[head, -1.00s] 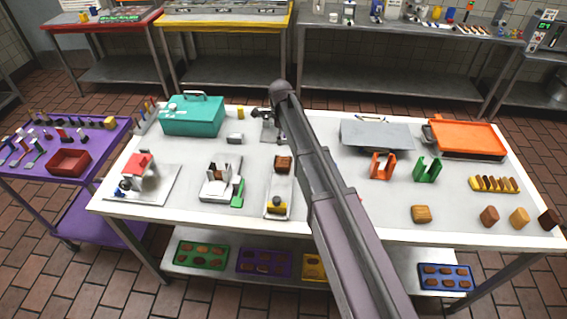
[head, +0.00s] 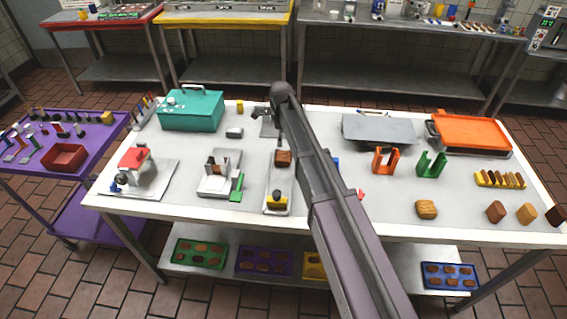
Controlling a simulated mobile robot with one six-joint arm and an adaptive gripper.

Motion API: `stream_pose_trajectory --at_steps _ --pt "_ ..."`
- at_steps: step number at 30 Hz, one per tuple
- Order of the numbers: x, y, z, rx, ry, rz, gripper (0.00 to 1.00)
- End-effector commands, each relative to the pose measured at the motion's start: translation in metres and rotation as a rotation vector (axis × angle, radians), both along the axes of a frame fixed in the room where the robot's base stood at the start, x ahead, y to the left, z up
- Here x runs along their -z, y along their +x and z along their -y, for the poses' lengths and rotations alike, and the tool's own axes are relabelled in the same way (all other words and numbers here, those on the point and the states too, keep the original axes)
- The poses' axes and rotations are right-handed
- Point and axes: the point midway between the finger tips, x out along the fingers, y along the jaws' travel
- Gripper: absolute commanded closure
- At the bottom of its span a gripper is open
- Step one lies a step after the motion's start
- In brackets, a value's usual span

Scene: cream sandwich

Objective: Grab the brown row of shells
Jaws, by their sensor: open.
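A yellow rack (head: 499,180) with a row of brown and yellow upright pieces stands at the right of the white table. Several brown pieces also lie in the purple tray (head: 264,262) on the lower shelf. I cannot tell for sure which is the brown row of shells. My gripper (head: 259,112) is small in the head view, beyond the table's middle near its far edge. It is open, and I see nothing held in it. It is far from the yellow rack. My arm hides part of the table's middle.
Single brown blocks (head: 496,212) stand along the right front. An orange tray (head: 470,133), orange holder (head: 385,161) and green holder (head: 432,164) are nearby. A teal toolbox (head: 191,110) stands at the back left. A purple cart (head: 66,215) is beside the table.

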Motion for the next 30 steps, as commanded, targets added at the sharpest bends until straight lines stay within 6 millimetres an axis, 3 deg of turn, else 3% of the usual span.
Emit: stream_pose_trajectory --at_steps 15,30 --pt "0.042 0.000 0.001 0.001 0.000 0.000 0.00" --pt "0.046 0.000 0.001 0.001 0.000 0.000 0.00"
